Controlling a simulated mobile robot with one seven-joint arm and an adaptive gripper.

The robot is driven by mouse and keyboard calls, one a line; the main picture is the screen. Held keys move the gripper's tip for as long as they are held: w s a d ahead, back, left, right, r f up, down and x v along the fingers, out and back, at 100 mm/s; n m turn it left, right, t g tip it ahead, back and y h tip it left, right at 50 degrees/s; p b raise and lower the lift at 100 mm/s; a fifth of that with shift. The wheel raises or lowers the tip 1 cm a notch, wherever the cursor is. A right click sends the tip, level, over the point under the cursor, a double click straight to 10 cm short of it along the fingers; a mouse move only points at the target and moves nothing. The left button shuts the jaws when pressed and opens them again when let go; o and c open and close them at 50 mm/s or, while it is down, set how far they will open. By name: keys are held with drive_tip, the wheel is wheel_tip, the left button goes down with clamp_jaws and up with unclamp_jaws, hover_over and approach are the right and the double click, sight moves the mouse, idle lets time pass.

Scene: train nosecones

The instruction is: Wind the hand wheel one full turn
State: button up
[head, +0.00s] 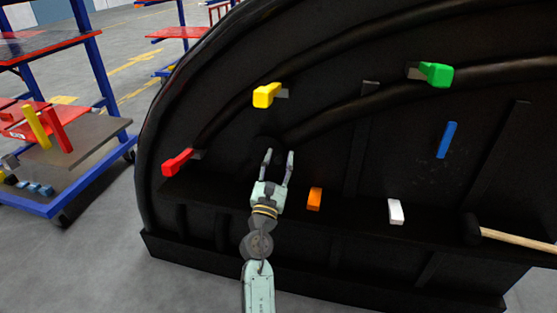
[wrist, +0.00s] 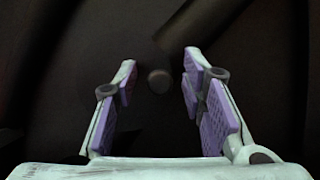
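No hand wheel can be made out clearly in either view. In the wrist view a small dark round knob or hub (wrist: 158,81) shows on a dark surface, between the fingers in the picture. I cannot tell whether it belongs to the hand wheel. My gripper (head: 279,153) is open, with its fingers pointing toward the black nosecone (head: 320,120), above its lower ledge. In the wrist view my gripper (wrist: 159,60) has its purple-padded fingers wide apart with nothing held. Contact with the dark surface cannot be judged.
The nosecone carries red (head: 177,163), yellow (head: 267,95) and green (head: 436,74) handle-like blocks. Orange (head: 314,199), white (head: 396,211) and blue (head: 447,140) pieces show too. A hammer-like tool (head: 515,239) lies right. A blue-framed cart (head: 60,205) stands left; grey floor lies between.

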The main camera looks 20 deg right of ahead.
drive_tip(key=shift+c, duration=0.3)
clamp_jaws()
drive_tip(key=shift+a+f+b, duration=0.1)
drive_tip(key=shift+a+b, duration=0.05)
drive_tip(key=shift+b, duration=0.15)
